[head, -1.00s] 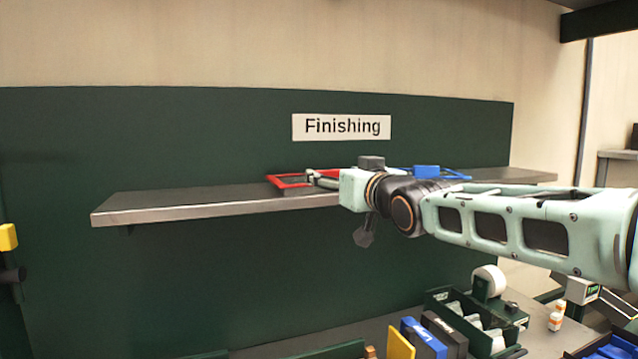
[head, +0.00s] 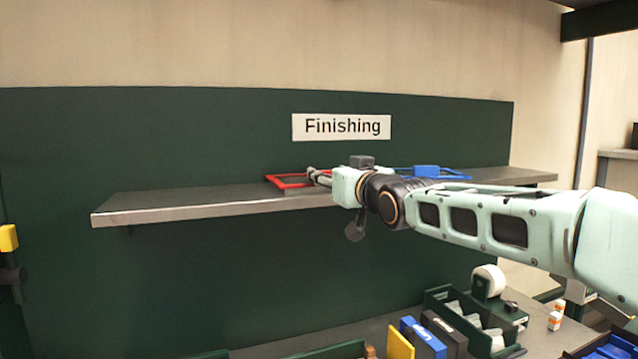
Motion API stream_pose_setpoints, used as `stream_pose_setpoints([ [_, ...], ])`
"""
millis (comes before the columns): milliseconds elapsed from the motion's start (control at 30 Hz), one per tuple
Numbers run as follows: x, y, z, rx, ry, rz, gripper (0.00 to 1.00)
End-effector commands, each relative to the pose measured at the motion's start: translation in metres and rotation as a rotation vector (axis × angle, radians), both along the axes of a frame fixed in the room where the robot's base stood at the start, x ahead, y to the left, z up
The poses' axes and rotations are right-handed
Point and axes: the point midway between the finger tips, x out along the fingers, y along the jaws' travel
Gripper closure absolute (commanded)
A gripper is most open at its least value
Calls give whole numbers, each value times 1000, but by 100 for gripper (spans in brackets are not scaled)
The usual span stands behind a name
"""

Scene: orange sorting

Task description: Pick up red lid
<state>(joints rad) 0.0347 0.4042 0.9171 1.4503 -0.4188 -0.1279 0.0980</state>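The red lid (head: 278,184) shows as a red frame-like shape on the grey shelf (head: 160,208), left of my gripper. My gripper (head: 312,177) reaches in from the right at shelf height, with its fingers pointing left at the lid's right side. The fingers overlap the lid in the picture. I cannot tell whether they touch it or how far apart they are. The lid's right part is hidden behind my gripper.
A blue frame-like lid (head: 430,172) lies on the shelf behind my arm. A "Finishing" sign (head: 341,127) hangs on the green panel above. Below is a bench with a dark green organizer (head: 455,305), a tape roll (head: 489,279) and small bottles (head: 555,319). The shelf's left part is clear.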

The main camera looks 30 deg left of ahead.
Motion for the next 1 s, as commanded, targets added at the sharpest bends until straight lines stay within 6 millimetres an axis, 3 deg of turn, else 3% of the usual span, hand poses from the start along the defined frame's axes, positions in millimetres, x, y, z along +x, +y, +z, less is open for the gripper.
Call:
stream_pose_setpoints([
  [167,0,0,0,0,0,0,80],
  [567,0,0,8,1,-1,0,80],
  [767,-1,0,37,3,-2,0,80],
  [1000,-42,-14,86,2,-7,-4,80],
])
